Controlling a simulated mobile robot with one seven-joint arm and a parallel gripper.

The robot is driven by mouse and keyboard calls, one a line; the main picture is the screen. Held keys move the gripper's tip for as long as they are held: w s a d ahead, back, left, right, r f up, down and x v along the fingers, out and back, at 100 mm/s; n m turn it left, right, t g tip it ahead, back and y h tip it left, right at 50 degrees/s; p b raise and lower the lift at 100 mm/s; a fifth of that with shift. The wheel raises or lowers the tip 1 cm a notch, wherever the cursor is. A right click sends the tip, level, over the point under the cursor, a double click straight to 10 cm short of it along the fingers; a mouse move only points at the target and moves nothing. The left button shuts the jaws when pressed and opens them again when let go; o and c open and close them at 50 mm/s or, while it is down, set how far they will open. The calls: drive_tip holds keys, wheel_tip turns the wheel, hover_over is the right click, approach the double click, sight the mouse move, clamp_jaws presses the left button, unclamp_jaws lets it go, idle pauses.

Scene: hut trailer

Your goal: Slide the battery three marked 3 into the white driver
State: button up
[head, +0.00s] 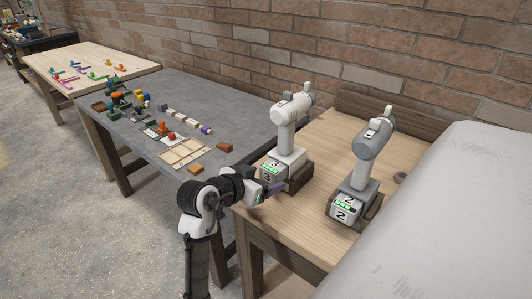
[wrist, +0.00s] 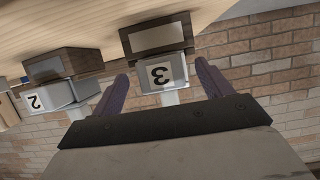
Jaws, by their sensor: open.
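The white driver (head: 288,132) stands upright on the wooden table, its foot in a dark wooden holder (head: 298,180). The battery marked 3 (head: 268,176) shows green lights at the driver's foot; I cannot tell how far it is in. In the wrist view, which is upside down, a white block face marked 3 (wrist: 161,75) lies between my fingers, in front of the holder (wrist: 157,38). My gripper (head: 275,188) is open, its purple fingers (wrist: 162,83) on either side of that face with gaps visible. It holds nothing.
A grey driver (head: 371,150) with a battery marked 2 (head: 343,211) stands to the right in its own holder. A grey table (head: 180,88) with small blocks and a tray (head: 184,152) is on the left. A brick wall (head: 250,40) is behind.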

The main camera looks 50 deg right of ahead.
drive_tip(key=shift+s+a, duration=0.15)
drive_tip(key=shift+a, duration=1.65)
drive_tip(key=p+v, duration=0.1)
drive_tip(key=v, duration=0.2)
drive_tip(key=p+v, duration=0.1)
drive_tip(key=v, duration=0.1)
drive_tip(key=shift+a+r, duration=0.2)
drive_tip(key=shift+r, duration=0.35)
